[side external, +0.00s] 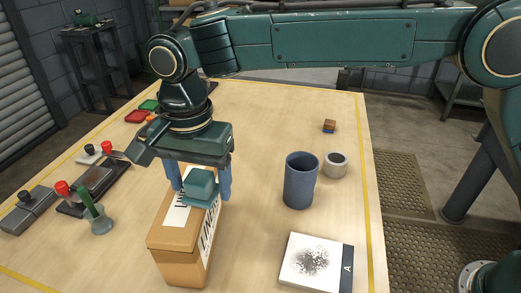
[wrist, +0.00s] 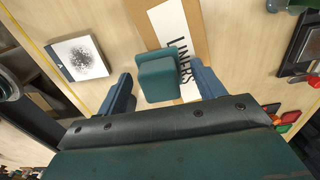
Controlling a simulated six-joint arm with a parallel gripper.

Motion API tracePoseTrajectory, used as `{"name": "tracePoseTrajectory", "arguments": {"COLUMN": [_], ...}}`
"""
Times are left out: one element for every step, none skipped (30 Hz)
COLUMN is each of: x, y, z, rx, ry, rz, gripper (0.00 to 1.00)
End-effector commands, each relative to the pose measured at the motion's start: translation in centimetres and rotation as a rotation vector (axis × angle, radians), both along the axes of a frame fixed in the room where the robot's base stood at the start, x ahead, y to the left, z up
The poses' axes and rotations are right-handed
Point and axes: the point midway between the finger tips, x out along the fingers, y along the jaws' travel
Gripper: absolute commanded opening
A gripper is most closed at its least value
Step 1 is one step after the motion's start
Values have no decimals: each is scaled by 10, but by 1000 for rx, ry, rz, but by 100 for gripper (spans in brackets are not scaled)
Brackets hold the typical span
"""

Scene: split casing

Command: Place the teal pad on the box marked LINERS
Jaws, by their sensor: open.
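The teal pad (side external: 199,184) is a small block on a wider flat base. It appears to rest on top of the cardboard box marked LINERS (side external: 176,238), near one long edge. In the wrist view the pad (wrist: 158,80) covers part of the white label on the box (wrist: 196,12). My gripper (side external: 201,192) is open, its two blue fingers on either side of the pad. In the wrist view there are gaps between the fingers (wrist: 162,75) and the pad. The underside of the pad is hidden, so its contact with the box is not plain.
A blue cylinder (side external: 300,182) and a grey roll (side external: 335,165) stand right of the box. A white card marked A (side external: 316,264) lies at the front right. A green-handled tool (side external: 97,213) and devices with red knobs (side external: 92,185) stand left. The middle back is mostly clear.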

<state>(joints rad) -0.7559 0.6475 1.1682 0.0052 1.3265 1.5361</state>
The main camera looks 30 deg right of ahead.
Motion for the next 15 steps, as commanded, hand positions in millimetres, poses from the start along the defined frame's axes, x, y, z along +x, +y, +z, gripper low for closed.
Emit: {"name": "tracePoseTrajectory", "arguments": {"x": [0, 0, 0, 0, 0, 0, 0, 0, 0, 1, 1, 1, 0, 1, 0], "y": [0, 0, 0, 0, 0, 1, 1, 0, 0, 1, 1, 1, 1, 1, 1], "z": [3, 4, 7, 9, 12, 16, 20, 23, 29, 32, 36, 42, 47, 52, 57], "rx": [1, 1, 1, 2, 2, 2, 3, 3, 3, 3, 2, 4, 3, 4, 2], "ry": [-1, -1, -1, -2, -2, -2, -3, -3, -3, -3, -2, -4, -3, -4, -2], "rz": [0, 0, 0, 0, 0, 0, 0, 0, 0, 0, 0, 0, 0, 0, 0], "gripper": [68, 68, 68, 68, 68, 68, 68, 68, 68, 68, 68, 68, 68, 68, 68]}}
